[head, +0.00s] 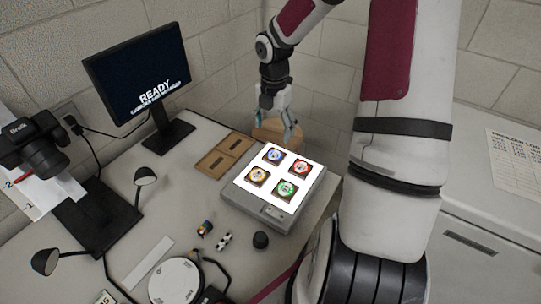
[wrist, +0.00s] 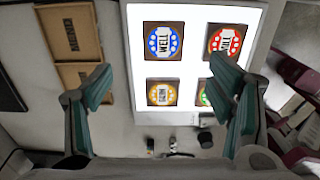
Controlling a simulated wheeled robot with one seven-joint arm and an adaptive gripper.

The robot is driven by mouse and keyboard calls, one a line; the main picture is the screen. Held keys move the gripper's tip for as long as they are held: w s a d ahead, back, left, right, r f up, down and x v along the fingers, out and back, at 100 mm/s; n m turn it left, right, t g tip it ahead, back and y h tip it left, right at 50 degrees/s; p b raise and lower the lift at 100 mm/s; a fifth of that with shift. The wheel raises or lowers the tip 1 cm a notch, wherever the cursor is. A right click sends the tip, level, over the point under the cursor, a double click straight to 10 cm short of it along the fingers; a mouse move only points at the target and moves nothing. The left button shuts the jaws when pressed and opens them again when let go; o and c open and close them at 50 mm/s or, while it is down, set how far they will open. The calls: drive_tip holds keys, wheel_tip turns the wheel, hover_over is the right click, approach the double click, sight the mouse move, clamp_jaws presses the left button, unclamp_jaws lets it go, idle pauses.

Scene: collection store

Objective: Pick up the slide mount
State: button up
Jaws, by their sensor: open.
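Several square dark-framed slide mounts lie on a lit white light box (head: 237,194). In the head view they are a blue one (head: 274,155) at back left, a red one (head: 301,167) at back right, an orange one (head: 256,174) at front left and a green one (head: 285,188) at front right. In the wrist view the blue (wrist: 164,39), red (wrist: 227,40) and orange (wrist: 162,92) mounts show clearly; the green one (wrist: 204,93) is partly hidden by a finger. My gripper (head: 279,127) is open and empty, above the light box's far edge.
Brown flat boxes (head: 222,155) lie left of the light box. A monitor (head: 140,75) stands behind them. A camera on a stand (head: 35,145), small lamps (head: 145,177), a white round device (head: 175,281) and a dark knob-like cylinder (head: 261,240) are on the table.

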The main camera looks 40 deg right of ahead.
hover_over(275, 155)
drive_tip(key=f, duration=0.4)
drive_tip(key=shift+w+a+f+b, duration=0.2)
drive_tip(key=shift+w+a+b, duration=0.05)
drive_tip(key=shift+b, duration=0.05)
drive_tip(key=shift+s+d+f+b, duration=0.15)
drive_tip(key=shift+f+b, duration=0.1)
drive_tip(key=shift+f, duration=1.2)
drive_tip(key=shift+s+f+b, duration=0.1)
drive_tip(key=shift+f+b, duration=0.15)
drive_tip(key=shift+f, duration=1.2)
drive_tip(key=c, duration=1.2)
